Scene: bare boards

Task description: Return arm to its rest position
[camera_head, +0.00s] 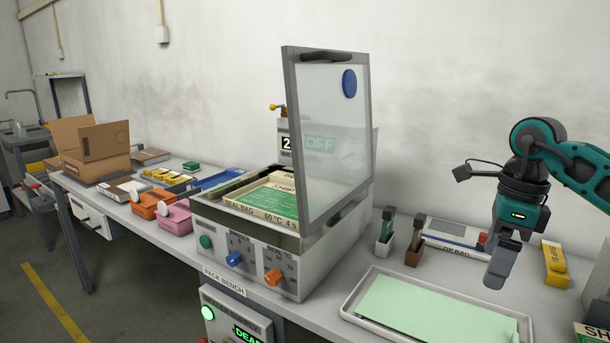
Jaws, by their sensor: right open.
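My right gripper (496,268) hangs from the teal and black arm that comes in from the right. It points down above the bench, over the back right part of a white tray. It is open, and nothing shows between its fingers. My left gripper is not in this view.
The sealing machine (247,262) stands mid-bench with its clear lid (328,140) raised. The white tray (352,310) holds a green sheet (430,312). Two small stamp-like holders (385,240) (414,250) and a yellow box (555,265) stand nearby. Left are an orange bin (147,205), a pink bin (175,218) and a cardboard box (90,165).

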